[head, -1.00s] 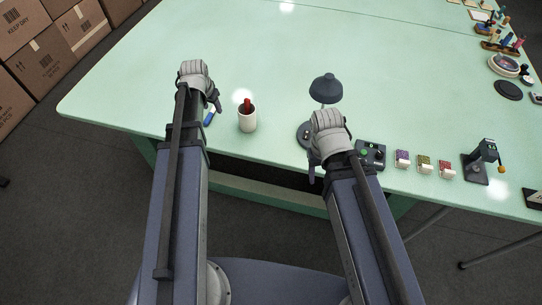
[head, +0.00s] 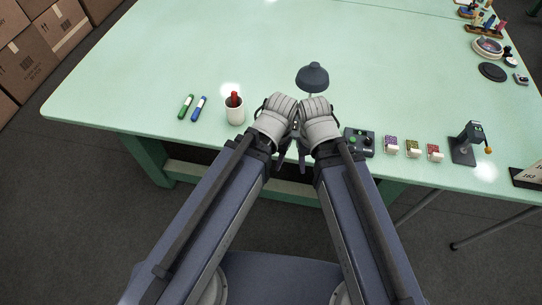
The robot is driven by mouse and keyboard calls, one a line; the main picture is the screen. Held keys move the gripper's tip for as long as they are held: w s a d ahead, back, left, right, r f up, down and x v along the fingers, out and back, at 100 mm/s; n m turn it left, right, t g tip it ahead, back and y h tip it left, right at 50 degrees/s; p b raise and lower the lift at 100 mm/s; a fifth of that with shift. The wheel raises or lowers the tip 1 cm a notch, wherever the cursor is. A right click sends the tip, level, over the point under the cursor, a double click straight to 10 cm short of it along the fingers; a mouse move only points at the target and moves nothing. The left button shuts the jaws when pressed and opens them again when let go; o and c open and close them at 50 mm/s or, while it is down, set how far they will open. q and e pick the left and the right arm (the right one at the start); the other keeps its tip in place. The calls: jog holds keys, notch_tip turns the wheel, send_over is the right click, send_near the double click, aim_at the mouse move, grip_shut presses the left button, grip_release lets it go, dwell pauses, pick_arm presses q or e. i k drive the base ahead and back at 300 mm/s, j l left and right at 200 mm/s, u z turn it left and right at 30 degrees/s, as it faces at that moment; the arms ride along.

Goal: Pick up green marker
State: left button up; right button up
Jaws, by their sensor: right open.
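The green marker (head: 185,107) lies on the pale green table at the left, beside a blue marker (head: 199,108). A white cup (head: 235,114) with a red marker (head: 235,98) upright in it stands to their right. My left gripper (head: 281,154) is at the table's front edge, to the right of the cup and well apart from the green marker. My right gripper (head: 303,156) is close beside it, open and empty. The fingers of my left gripper are small and partly hidden, so its opening is unclear.
A dark lamp (head: 312,78) stands behind my grippers. A control box (head: 360,142), small spool-like blocks (head: 412,149) and a small stand (head: 466,143) line the front edge to the right. The table (head: 170,60) is clear at the left and back.

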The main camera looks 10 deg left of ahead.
aim_at(182, 111)
jog(key=j, duration=0.7)
jog(key=i+j+z, duration=0.1)
jog(key=j, duration=0.55)
